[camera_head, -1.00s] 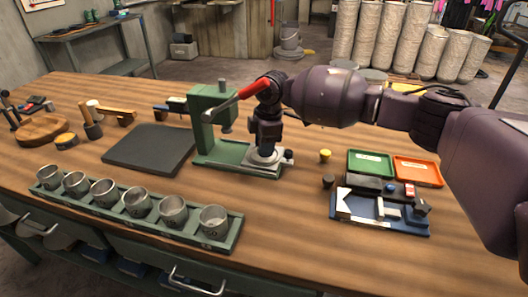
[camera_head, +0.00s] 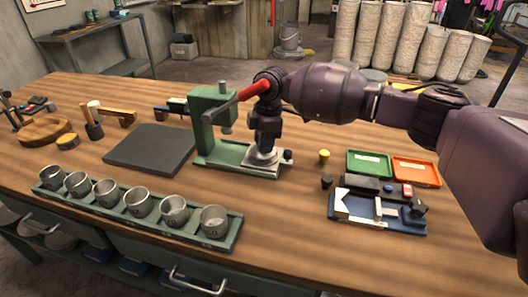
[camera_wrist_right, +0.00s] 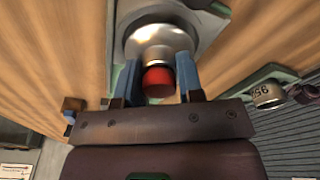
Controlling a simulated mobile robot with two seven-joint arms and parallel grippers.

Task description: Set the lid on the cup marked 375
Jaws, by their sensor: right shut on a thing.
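My right gripper (camera_head: 263,150) points down over the base of the green press (camera_head: 205,130). In the right wrist view its two fingers (camera_wrist_right: 158,84) are closed on a red knob (camera_wrist_right: 158,82) on top of a silver domed lid (camera_wrist_right: 160,43). The lid rests on or just above the press base; any gap is hidden. Several metal cups (camera_head: 139,202) stand upright in a row in a green tray (camera_head: 110,221) at the front left. I cannot read 375 on any of them. My left gripper is out of view.
The press lever's red handle (camera_head: 254,91) is close to my right wrist. A dark square mat (camera_head: 150,148) lies left of the press. A green tray (camera_head: 353,171), an orange tray (camera_head: 415,182) and a blue tool tray (camera_head: 350,220) are at right. Table in front of the press is clear.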

